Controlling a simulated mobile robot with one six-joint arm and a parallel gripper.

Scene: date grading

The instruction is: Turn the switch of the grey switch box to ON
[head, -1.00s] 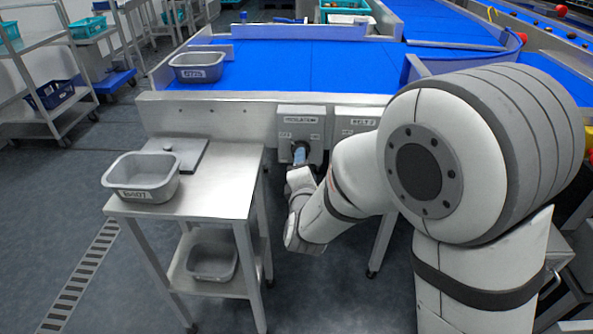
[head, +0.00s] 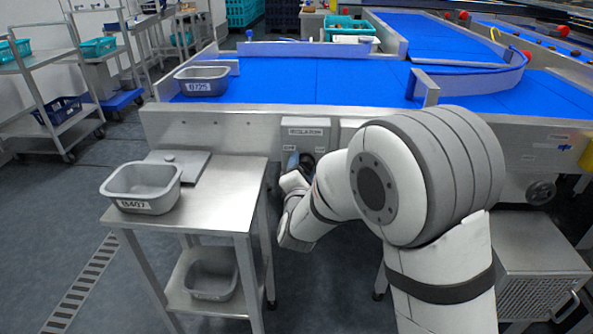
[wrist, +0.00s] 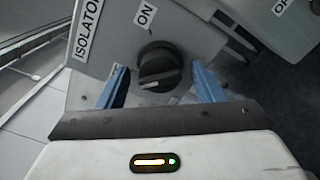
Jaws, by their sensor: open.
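The grey switch box (head: 307,141), labelled ISOLATOR, is on the steel front of the blue conveyor in the head view. In the wrist view the switch box (wrist: 190,40) fills the upper middle. Its black rotary switch (wrist: 160,66) has a white mark at its lower left, pointing away from the ON label (wrist: 146,14) above it. My gripper (wrist: 158,78) is open, with one blue finger on each side of the switch. I cannot tell whether the fingers touch it. In the head view my gripper (head: 293,161) is at the box's lower left and the switch is partly hidden.
A second box (wrist: 272,28) with a partly seen label is to the right. A steel table (head: 220,185) with a grey tub (head: 143,183) stands at left. A lower shelf holds another tub (head: 212,279). A tub (head: 202,82) sits on the conveyor's left end.

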